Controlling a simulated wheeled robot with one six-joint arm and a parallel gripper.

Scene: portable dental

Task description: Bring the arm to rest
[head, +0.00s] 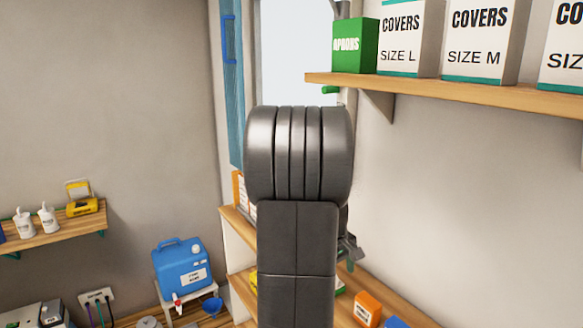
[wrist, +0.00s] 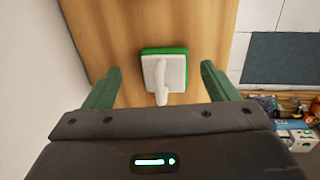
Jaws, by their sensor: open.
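My arm rises through the middle of the head view, and its dark links hide much of what is behind them. My gripper (wrist: 161,68) shows in the wrist view with its two green fingers spread wide apart. A white piece with a curved handle on a green base (wrist: 178,72) shows between and beyond the fingers, against a wooden surface (wrist: 215,25). Bare gaps show on both sides of it, and neither finger touches it.
A wooden shelf (head: 450,92) at the upper right holds a green box (head: 355,45) and white cover boxes (head: 478,38). Lower shelves (head: 240,228) lie behind my arm. A blue canister (head: 181,270) stands at lower left, below a small wall shelf (head: 60,233).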

